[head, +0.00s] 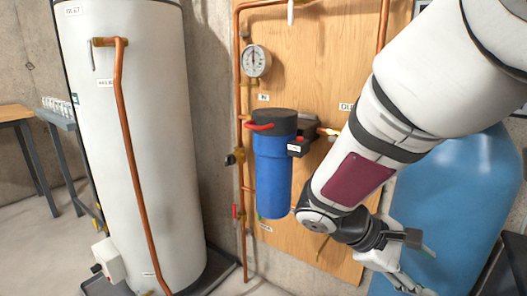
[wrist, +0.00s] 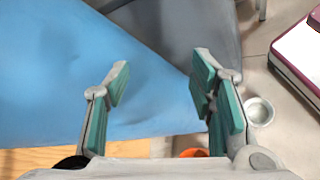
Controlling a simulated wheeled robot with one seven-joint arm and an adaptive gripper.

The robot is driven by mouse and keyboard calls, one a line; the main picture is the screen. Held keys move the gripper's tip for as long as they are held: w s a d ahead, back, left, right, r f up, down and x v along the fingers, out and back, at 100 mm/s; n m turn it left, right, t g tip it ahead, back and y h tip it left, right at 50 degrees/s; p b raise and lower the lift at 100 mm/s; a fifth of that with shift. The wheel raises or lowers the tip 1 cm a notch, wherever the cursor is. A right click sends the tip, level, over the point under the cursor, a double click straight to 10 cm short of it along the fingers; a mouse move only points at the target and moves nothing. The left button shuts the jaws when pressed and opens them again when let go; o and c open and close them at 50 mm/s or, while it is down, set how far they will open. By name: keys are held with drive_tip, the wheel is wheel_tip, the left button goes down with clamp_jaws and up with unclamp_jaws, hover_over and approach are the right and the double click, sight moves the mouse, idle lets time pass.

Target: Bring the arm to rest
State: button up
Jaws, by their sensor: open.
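My arm reaches in from the upper right in the head view and bends down in front of the wooden panel (head: 335,45). My gripper (head: 418,266) is at its lower end, in front of the blue tank (head: 450,190). In the wrist view my gripper (wrist: 161,84) is open, with its green-padded fingers wide apart and nothing between them. The blue tank (wrist: 55,70) fills the left of that view beyond the fingers. I cannot tell how far the fingers are from it.
A blue filter housing (head: 272,175) and a gauge (head: 256,62) are on the panel left of my arm. A white heater tank (head: 150,200) stands further left, with a table (head: 17,112) behind. The wrist view shows a small metal bowl (wrist: 259,111) on the floor.

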drive_tip(key=s+a+r+m+t+y, duration=0.1)
drive_tip(key=s+a+r+m+y, duration=0.2)
drive_tip(key=s, duration=0.4)
drive_tip(key=s+a+r+m+y, duration=0.1)
drive_tip(key=s+a+m+y, duration=0.25)
drive_tip(key=s, duration=0.45)
drive_tip(key=s+a+r+m+t+y, duration=0.1)
drive_tip(key=s+a+r+m+y, duration=0.15)
drive_tip(key=s+a+y, duration=0.35)
drive_tip(key=d+r+t+h+p, duration=0.1)
drive_tip(key=d+r+t+p, duration=0.2)
drive_tip(key=r+p, duration=2.2)
drive_tip(key=shift+s+r, duration=0.25)
drive_tip(key=shift+s, duration=0.1)
drive_tip(key=shift+d+h, duration=0.1)
drive_tip(key=shift+h, duration=0.15)
